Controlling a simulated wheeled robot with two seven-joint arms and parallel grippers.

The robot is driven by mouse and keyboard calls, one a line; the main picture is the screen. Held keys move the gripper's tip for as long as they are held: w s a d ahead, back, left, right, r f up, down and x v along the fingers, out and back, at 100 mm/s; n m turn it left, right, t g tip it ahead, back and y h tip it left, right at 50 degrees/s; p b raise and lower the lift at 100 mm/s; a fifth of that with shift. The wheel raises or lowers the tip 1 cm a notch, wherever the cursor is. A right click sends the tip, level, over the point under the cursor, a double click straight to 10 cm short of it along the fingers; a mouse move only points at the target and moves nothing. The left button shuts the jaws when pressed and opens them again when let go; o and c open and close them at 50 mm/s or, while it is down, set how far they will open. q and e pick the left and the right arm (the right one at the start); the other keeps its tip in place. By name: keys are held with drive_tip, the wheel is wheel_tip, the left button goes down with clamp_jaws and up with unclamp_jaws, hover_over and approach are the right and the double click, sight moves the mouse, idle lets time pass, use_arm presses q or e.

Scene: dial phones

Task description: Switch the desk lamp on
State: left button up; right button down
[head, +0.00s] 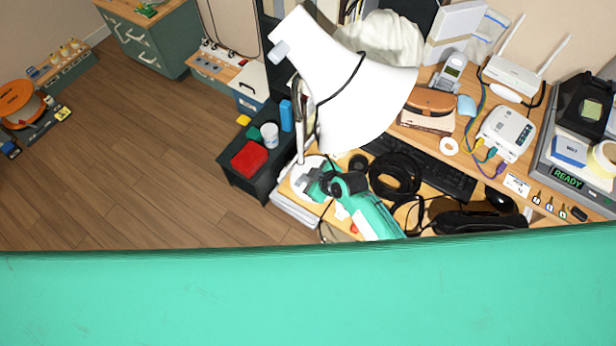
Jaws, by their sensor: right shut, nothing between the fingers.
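The desk lamp has a large white shade (345,95) that leans over the left end of the desk. Its thin stem (300,140) goes down to a round white base (301,172) near the desk's left edge. My right gripper (309,182) is shut and empty, low over the lamp's base. I cannot tell whether it touches the base. The lamp's switch cannot be made out, and the gripper may cover it. I cannot tell whether the lamp is lit. My left gripper is not in view.
Right of the gripper are a coiled black cable (395,175), a black keyboard (440,172) and a black mouse (500,199). A dark shelf unit (238,178) with a red box (249,158) and a white mug (269,135) stands left of the lamp. Open wooden floor lies further left.

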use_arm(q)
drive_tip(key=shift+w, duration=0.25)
use_arm(e)
drive_tip(key=shift+f, duration=0.35)
drive_tip(key=shift+w+d+f+m+g+b, duration=0.2)
drive_tip(key=shift+d+f+m+g+b, duration=0.1)
drive_tip(key=shift+f+g+b, duration=0.25)
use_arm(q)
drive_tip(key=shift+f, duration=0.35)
use_arm(e)
drive_tip(key=shift+s+a+r, duration=0.1)
drive_tip(key=shift+a, duration=0.1)
